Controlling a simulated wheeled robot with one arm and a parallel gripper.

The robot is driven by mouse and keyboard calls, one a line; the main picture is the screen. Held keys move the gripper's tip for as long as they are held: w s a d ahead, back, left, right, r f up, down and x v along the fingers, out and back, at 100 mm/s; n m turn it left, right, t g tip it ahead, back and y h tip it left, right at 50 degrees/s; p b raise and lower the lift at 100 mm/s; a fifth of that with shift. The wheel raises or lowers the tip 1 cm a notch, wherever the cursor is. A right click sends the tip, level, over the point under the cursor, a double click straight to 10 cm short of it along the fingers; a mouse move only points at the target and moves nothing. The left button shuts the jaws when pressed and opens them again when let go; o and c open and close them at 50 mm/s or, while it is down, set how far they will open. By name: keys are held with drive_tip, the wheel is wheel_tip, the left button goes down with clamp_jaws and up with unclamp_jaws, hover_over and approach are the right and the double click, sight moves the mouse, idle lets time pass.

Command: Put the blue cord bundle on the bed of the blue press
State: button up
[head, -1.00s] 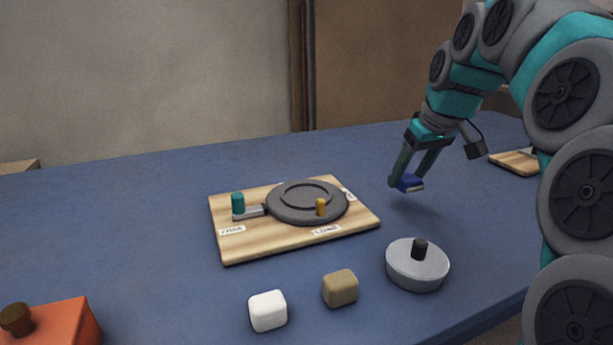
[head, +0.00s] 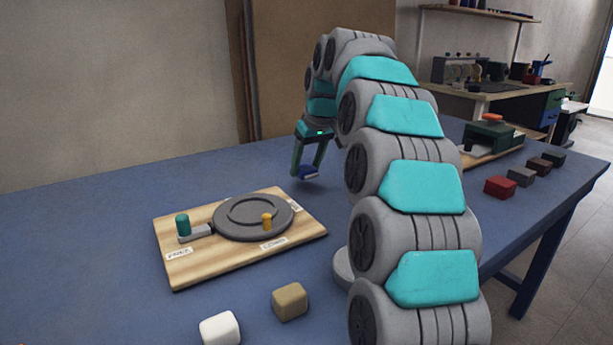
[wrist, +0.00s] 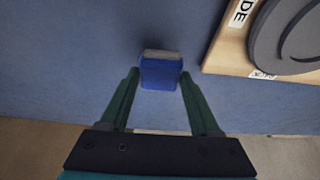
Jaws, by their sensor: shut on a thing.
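My gripper (head: 307,172) is shut on a small blue bundle (head: 309,174) and holds it low over the blue table, behind and to the right of the near wooden board. In the wrist view, the bundle (wrist: 160,73) sits between my two green fingertips (wrist: 159,78), with a pale grey strip along its far edge. Whether it touches the table is hard to tell. I cannot make out a blue press. The near wooden board (head: 200,268) carries a grey round plate (head: 232,228), a teal knob (head: 183,225) and a yellow peg (head: 266,221).
A white block (head: 220,330) and a tan block (head: 290,301) lie in front of the board. A grey round lid (head: 342,268) is mostly hidden by my arm. A dark green device (head: 492,135) on another board and several small blocks stand at the right. The table's back left is clear.

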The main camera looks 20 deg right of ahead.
sight(309, 169)
drive_tip(key=shift+f, duration=1.75)
drive_tip(key=shift+f, duration=0.1)
drive_tip(key=o, duration=1.4)
drive_tip(key=shift+o, duration=0.2)
